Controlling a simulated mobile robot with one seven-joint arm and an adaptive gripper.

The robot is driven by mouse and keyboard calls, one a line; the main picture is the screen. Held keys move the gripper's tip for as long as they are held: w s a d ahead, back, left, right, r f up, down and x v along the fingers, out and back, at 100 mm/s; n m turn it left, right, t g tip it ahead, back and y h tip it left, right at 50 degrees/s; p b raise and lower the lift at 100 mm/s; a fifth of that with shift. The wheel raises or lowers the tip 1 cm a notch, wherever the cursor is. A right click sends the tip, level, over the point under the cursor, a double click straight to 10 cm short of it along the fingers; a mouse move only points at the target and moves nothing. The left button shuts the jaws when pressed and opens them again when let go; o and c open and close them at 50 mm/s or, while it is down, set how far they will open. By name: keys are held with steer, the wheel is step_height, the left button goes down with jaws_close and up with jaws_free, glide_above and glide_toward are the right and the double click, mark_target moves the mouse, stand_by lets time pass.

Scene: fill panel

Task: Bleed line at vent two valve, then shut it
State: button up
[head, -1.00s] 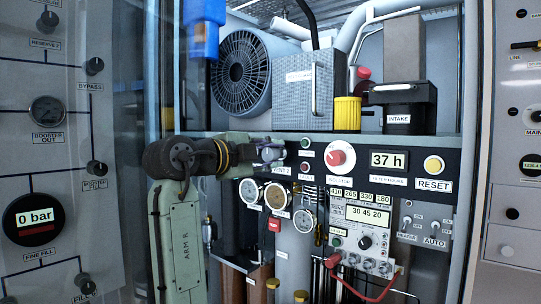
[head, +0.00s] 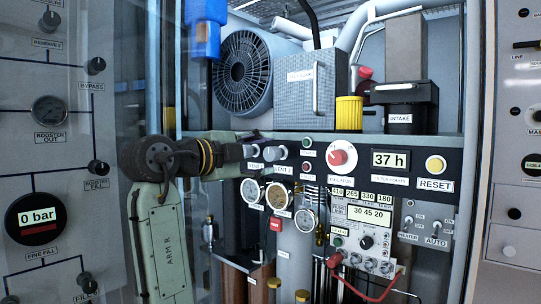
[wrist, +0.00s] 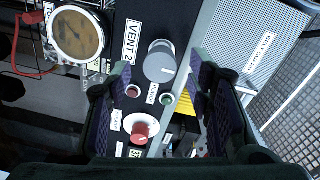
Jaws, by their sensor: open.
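The vent two valve is a grey round knob (head: 280,153) above its VENT 2 label on the dark panel strip. In the wrist view the vent two knob (wrist: 160,62) lies ahead of my open gripper (wrist: 160,78), between the two fingers in the picture, with a visible gap on each side. In the head view my gripper (head: 246,152) is just left of this knob, in front of the VENT 1 label area, and partly hides the vent one knob. My gripper holds nothing. I cannot tell the vent two knob's setting.
Round gauges (head: 277,197) sit below the vents. A red isolator knob (head: 340,157) and small buttons lie to the right. A grey box (head: 308,92) stands above the strip. The display (head: 39,217) at left reads 0 bar.

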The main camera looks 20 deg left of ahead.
steer(key=v, duration=0.8)
steer(key=shift+s, duration=0.2)
steer(key=shift+f, duration=0.1)
